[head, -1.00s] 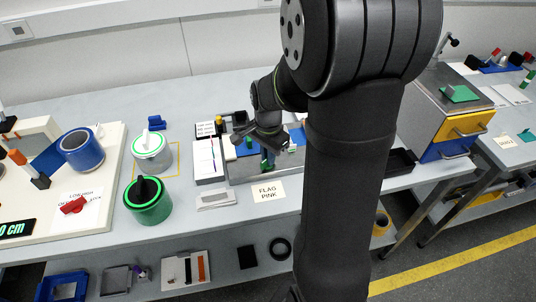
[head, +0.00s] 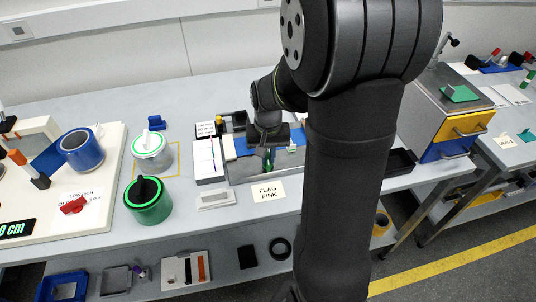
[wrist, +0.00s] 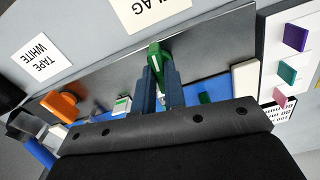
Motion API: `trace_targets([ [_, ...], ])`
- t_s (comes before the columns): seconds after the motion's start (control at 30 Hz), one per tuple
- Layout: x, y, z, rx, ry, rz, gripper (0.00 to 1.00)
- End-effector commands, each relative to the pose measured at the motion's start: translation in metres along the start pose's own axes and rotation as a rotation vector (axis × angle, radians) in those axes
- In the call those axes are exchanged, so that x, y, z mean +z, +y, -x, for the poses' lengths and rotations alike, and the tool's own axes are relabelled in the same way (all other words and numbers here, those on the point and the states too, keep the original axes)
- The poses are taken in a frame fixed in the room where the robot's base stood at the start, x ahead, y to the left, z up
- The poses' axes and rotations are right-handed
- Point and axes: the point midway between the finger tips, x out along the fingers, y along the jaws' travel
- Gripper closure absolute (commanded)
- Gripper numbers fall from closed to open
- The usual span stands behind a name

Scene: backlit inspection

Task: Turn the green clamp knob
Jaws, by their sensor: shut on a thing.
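The green clamp knob (wrist: 155,54) stands on a grey metal plate (wrist: 200,50) in the wrist view. My gripper (wrist: 159,72) is shut on it, with a dark blue finger on each side. The knob's top shows beyond the fingertips; its lower part is hidden between them. In the head view my gripper (head: 268,152) points down at the fixture on the bench, and only a little green shows at the fingers.
An orange part (wrist: 62,104) and a small white-and-green block (wrist: 122,105) stand beside the fingers. A white block (wrist: 245,76) is on the other side. In the head view, a green canister (head: 148,207) stands left, and a black tray (head: 400,162) lies right.

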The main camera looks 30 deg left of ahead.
Motion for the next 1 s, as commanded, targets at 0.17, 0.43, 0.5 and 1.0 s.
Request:
trace_targets([
  [0.17,-0.0002,-0.0001,0.0005,0.000,0.001,0.091,1.00],
  [0.43,-0.0003,-0.0001,0.0005,0.000,0.001,0.160,1.00],
  [0.5,-0.0003,0.0000,0.0005,0.000,0.001,0.167,1.00],
  [1.0,-0.0003,0.0000,0.0005,0.000,0.001,0.170,0.68],
])
